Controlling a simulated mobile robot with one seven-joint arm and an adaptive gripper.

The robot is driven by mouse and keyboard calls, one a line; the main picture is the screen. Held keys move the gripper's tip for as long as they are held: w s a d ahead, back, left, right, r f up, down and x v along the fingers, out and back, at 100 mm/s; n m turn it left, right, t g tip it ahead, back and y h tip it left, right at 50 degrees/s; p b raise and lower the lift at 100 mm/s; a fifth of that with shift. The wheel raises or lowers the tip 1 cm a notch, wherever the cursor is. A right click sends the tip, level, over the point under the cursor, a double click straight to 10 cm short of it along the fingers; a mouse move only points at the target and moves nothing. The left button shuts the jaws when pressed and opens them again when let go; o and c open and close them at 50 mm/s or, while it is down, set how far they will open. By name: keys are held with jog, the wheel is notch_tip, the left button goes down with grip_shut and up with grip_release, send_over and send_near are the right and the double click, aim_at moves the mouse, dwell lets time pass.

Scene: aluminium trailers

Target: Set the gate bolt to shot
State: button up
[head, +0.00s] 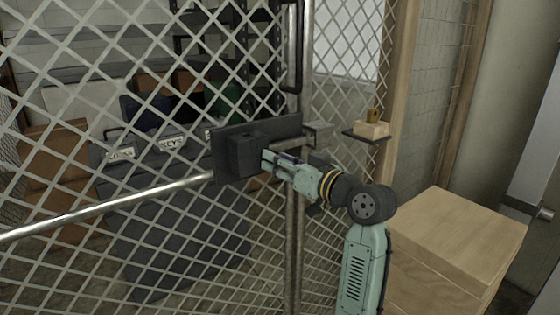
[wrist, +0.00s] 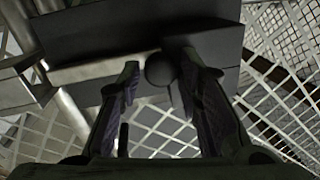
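The gate bolt is a dark plate (head: 284,126) with a block-shaped housing (head: 240,157) on the mesh gate. A grey metal box (head: 319,132) sits right of the plate, by the gate post. I cannot see whether a bar enters it. My gripper (head: 268,160) is at the right side of the housing. In the wrist view, my gripper (wrist: 160,75) has its fingers apart. A dark round knob (wrist: 161,70) shows between the fingertips, closer to the right finger. A gap shows on its left. I cannot tell whether either finger touches it.
A bright metal rod (head: 110,206) runs left from the bolt across the mesh. A dark pull handle (head: 291,50) is above. Right of the post, a small shelf (head: 352,135) carries a wooden block and a brass-coloured padlock (head: 373,115). A wooden crate (head: 450,235) stands at lower right.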

aim_at(284, 147)
grip_shut()
dwell(0.4)
jog(key=w+d, duration=0.3)
jog(key=d, duration=0.2)
jog(key=shift+w+b, duration=0.3)
jog(key=shift+b, duration=0.05)
jog(key=shift+d+r, duration=0.1)
jog(key=shift+o, duration=1.3)
grip_release()
jog(key=shift+w, duration=0.1)
jog(key=shift+o, duration=0.7)
jog(key=v, duration=1.2)
